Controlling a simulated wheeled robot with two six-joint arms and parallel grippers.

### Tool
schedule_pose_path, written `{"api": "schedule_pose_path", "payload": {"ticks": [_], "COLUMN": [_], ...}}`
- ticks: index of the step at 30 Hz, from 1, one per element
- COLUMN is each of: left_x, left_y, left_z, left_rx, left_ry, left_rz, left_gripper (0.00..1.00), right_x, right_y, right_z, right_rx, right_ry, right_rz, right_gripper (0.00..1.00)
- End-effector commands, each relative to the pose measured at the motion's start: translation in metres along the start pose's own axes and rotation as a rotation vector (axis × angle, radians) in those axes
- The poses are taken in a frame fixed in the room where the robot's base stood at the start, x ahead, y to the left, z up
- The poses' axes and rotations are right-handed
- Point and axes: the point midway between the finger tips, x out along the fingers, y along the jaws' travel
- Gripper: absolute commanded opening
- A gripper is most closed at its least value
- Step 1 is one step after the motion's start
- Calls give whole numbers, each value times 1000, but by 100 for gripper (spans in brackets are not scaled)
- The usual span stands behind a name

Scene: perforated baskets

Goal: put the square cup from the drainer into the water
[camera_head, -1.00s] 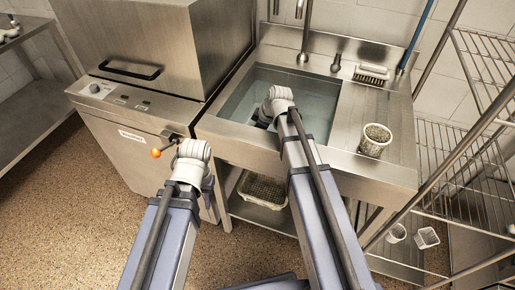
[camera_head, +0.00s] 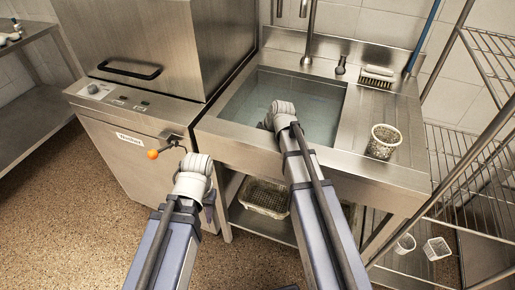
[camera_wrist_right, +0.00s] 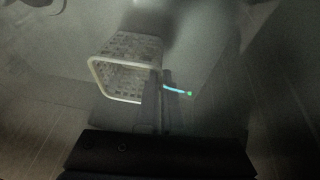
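A pale square cup (camera_wrist_right: 125,68) with perforated walls lies tilted in the right wrist view, its open rim facing the lower left. My right gripper (camera_wrist_right: 162,80) has its two fingers close together on either side of the cup's right wall and looks shut on it. The picture there is grey and hazy. In the head view my right wrist reaches over the sink basin with water (camera_head: 319,105) and hides the fingers and the cup.
A round cup (camera_head: 384,142) with small contents stands on the drainer (camera_head: 370,110), with a brush (camera_head: 377,75) behind. A faucet (camera_head: 308,35) rises behind the basin. A basket (camera_head: 265,197) sits on the undershelf. Two cups (camera_head: 405,243) (camera_head: 437,248) are low right, beside a wire rack.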

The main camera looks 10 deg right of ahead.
Motion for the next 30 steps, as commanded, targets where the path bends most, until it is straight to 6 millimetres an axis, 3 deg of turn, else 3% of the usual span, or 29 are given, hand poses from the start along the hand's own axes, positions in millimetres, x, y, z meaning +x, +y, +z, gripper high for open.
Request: {"api": "schedule_pose_path", "payload": {"ticks": [3, 11, 23, 30], "left_x": [5, 3, -1, -22], "left_y": [0, 0, 0, -2], "left_z": [0, 0, 0, 1], "left_rx": [0, 0, 0, 0], "left_ry": [0, 0, 0, 0], "left_rz": [0, 0, 0, 0], "left_gripper": [34, 34, 34, 34], "right_x": [4, 2, -1, -23], "right_y": [0, 0, 0, 0], "right_z": [2, 1, 0, -2], "right_rx": [0, 0, 0, 1], "right_ry": [0, 0, 0, 0], "right_rz": [0, 0, 0, 0], "right_gripper": [0, 33, 34, 34]}}
